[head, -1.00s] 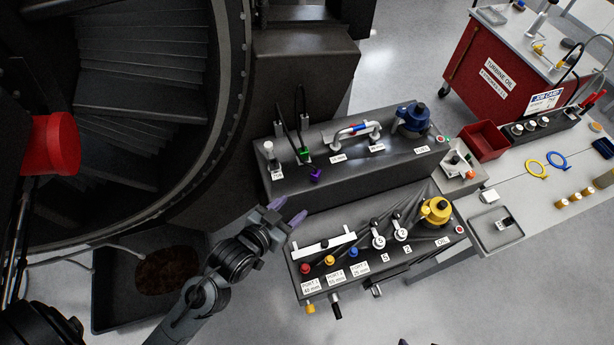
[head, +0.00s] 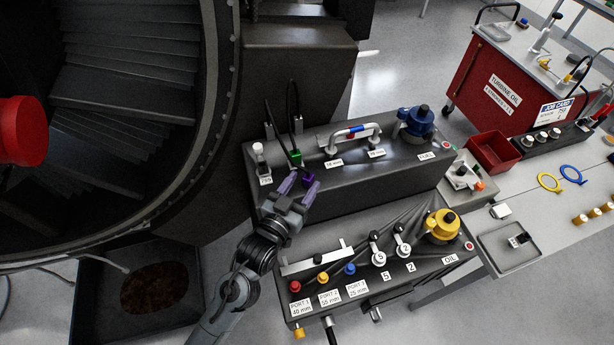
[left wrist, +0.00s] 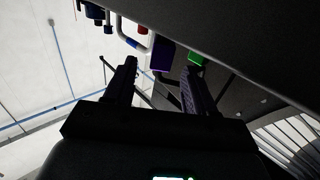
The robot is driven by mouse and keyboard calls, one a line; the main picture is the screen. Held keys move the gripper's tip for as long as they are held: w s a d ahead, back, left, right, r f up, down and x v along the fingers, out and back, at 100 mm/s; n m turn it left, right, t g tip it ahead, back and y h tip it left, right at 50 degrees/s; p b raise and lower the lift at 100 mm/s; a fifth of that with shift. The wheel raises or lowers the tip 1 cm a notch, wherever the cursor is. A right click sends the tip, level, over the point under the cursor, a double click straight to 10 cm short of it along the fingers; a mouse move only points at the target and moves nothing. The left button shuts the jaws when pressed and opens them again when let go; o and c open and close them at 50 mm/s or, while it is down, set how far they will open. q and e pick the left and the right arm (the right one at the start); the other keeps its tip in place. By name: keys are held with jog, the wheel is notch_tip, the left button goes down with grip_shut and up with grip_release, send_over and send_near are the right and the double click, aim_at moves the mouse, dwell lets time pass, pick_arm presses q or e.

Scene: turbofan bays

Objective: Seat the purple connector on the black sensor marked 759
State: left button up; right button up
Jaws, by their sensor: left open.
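The purple connector (head: 308,180) hangs on a black cable at the front edge of the upper dark bench, just right of the green connector (head: 296,158). In the left wrist view the purple connector (left wrist: 162,57) lies beyond and between the fingers, beside the green one (left wrist: 196,58). My left gripper (head: 297,184) is open and empty, its fingertips close to the purple connector; contact cannot be told. The sensor with a white top (head: 259,158) stands at the bench's left end, above a label that seems to read 759. My right gripper is not in view.
The lower bench (head: 400,290) holds colored ports, numbered pins and a yellow cap (head: 442,224). The engine casing (head: 225,120) rises on the left.

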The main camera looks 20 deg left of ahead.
aim_at(305, 181)
pick_arm(q)
jog(key=w, duration=0.1)
jog(key=w+p, duration=0.1)
jog(key=w, duration=0.2)
jog(key=shift+w+d, duration=0.1)
jog(key=shift+d, duration=0.15)
jog(key=shift+w+f+p, duration=0.1)
jog(key=shift+w+p, duration=0.2)
jog(key=shift+w, duration=0.3)
grip_shut()
